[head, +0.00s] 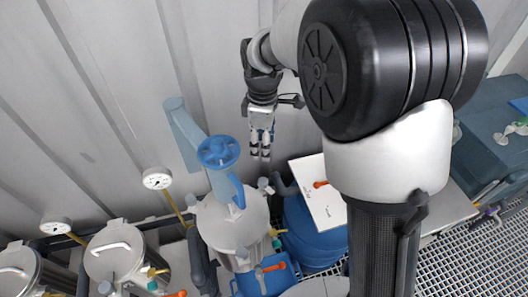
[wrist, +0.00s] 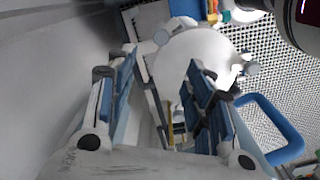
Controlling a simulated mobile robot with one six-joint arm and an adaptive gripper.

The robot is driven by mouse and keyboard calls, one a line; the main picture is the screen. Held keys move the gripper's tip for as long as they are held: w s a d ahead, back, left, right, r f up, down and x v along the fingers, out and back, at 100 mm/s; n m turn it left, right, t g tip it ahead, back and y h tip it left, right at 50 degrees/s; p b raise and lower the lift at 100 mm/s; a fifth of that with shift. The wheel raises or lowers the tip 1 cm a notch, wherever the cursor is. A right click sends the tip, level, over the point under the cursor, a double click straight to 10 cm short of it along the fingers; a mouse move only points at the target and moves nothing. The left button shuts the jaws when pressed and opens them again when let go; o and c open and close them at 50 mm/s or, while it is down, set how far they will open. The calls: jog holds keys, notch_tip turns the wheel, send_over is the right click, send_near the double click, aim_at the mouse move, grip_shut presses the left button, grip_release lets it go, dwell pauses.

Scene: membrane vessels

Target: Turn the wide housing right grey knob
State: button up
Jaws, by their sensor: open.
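The wide housing (head: 232,222) is a pale, round-topped vessel low in the middle of the head view. I cannot tell for sure which is the right grey knob. My gripper (head: 260,151) is open, fingers pointing down, above and behind the housing, apart from the knobs. In the wrist view a white round top (wrist: 195,58) shows beyond the open fingers, with a grey knob (wrist: 252,68) at its right. Nothing is between the fingers.
A blue handwheel (head: 217,151) stands left of my gripper, by a blue post. A white panel (head: 320,195) and blue drum (head: 310,235) are to the right. Smaller vessels (head: 115,250) with gauges stand left. The corrugated wall (head: 110,90) is close behind my gripper.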

aim_at(263, 180)
notch_tip(263, 180, down, 17)
jog(key=b, duration=0.3)
jog(key=shift+s+b, duration=0.15)
jog(key=shift+b, duration=0.15)
jog(key=shift+c, duration=0.3)
jog(key=c, duration=1)
